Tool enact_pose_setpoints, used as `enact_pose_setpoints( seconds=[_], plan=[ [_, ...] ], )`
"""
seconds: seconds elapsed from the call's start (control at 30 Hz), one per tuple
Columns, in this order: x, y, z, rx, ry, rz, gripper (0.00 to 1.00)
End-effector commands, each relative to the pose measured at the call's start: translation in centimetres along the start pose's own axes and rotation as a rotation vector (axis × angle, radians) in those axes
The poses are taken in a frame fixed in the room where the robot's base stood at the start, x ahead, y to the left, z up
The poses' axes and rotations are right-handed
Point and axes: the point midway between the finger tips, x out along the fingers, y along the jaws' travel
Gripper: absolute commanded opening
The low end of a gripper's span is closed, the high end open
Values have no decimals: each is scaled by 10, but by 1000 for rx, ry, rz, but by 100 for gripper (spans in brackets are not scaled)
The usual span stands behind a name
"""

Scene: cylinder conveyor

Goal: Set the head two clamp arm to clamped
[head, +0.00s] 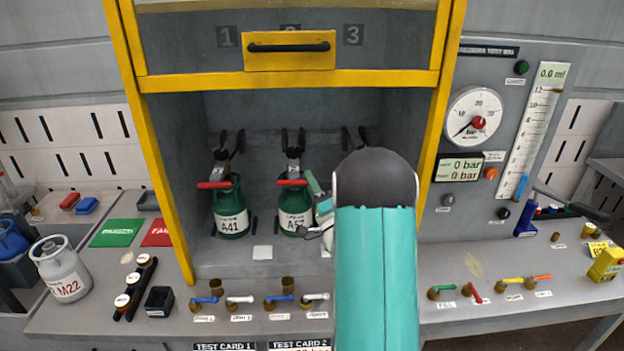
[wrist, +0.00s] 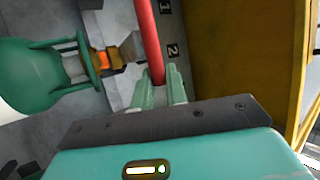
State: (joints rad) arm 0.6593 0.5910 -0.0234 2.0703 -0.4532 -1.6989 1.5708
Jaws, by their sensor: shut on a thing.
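The head two clamp arm (head: 292,182) is a red bar lying roughly level across the top of green cylinder A57 (head: 293,212) in the cabinet's middle bay. In the wrist view the red bar (wrist: 147,35) runs down from the top edge, and its end lies between the fingertips of my gripper (wrist: 163,90). My gripper is shut on that end. The green cylinder (wrist: 40,75) and its valve (wrist: 105,60) show left of the bar there. In the head view my gripper (head: 317,198) is at the bar's right end, partly hidden by my arm.
Cylinder A41 (head: 231,212) stands in the left bay with another red bar (head: 214,185) across its top. My arm hides most of the right bay. The yellow cabinet frame (head: 435,140) borders the bay opening. Coloured valve levers (head: 238,299) line the bench front.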

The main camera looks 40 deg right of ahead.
Motion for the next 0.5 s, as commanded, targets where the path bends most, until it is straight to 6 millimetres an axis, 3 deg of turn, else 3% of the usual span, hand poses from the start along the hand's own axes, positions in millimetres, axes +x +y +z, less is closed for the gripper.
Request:
enact_pose_setpoints(
  seconds=[0.37,0.4,0.5],
  plan=[
    [-4,3,0,1,1,11,0],
    [-4,4,0,1,1,12,20],
    [-4,3,0,1,0,11,34]
  ],
)
